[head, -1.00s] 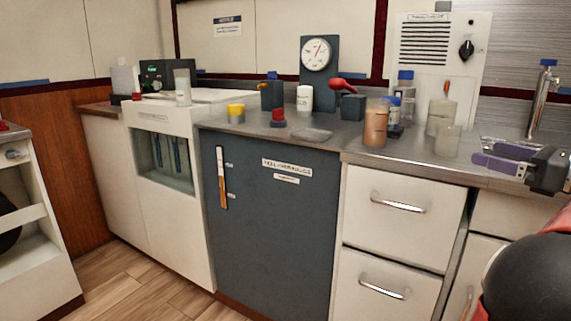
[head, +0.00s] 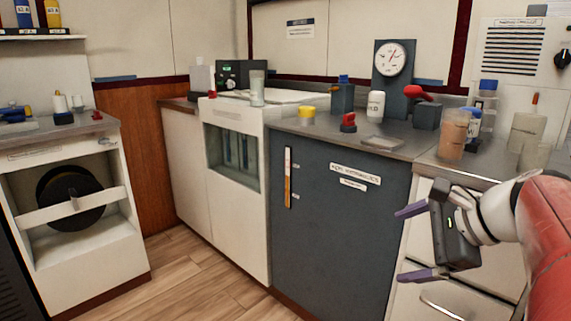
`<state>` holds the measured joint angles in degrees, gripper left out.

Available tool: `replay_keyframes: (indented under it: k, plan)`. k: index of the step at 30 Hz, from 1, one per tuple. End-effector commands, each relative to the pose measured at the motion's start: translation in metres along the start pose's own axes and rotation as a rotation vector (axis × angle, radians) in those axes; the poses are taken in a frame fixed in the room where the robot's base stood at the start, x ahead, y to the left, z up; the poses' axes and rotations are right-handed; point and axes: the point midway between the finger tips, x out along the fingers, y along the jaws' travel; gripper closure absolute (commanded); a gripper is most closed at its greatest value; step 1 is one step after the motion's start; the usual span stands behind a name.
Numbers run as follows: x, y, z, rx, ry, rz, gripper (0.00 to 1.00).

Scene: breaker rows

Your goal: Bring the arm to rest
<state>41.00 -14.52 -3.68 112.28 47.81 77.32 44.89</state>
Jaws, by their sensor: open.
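My gripper (head: 412,243) is in the head view at the lower right, in front of the white drawers. Its two purple fingers point left and stand well apart, with nothing between them. The red and white arm (head: 545,235) reaches in from the right edge. The gripper hangs below the countertop level, and no contact with the cabinet is visible.
A counter (head: 405,150) holds a gauge (head: 391,58), a brown-filled jar (head: 453,136), a white bottle (head: 375,106) and a yellow-topped pot (head: 307,116). A dark cabinet door (head: 335,215) is left of the gripper. A white unit (head: 70,185) stands at left. Wooden floor (head: 195,270) between them is clear.

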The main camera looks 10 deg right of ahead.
Motion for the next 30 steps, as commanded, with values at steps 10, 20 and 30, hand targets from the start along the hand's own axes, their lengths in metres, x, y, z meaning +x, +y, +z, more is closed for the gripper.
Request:
replay_keyframes:
  k: [10,20,30]
  plan:
    - [0.056,0.151,0.051,-1.257,0.207,0.418,0.06]
    - [0.062,0.185,0.046,-1.798,0.254,0.525,0.06]
    - [0.062,0.185,0.046,-1.798,0.254,0.527,0.29]
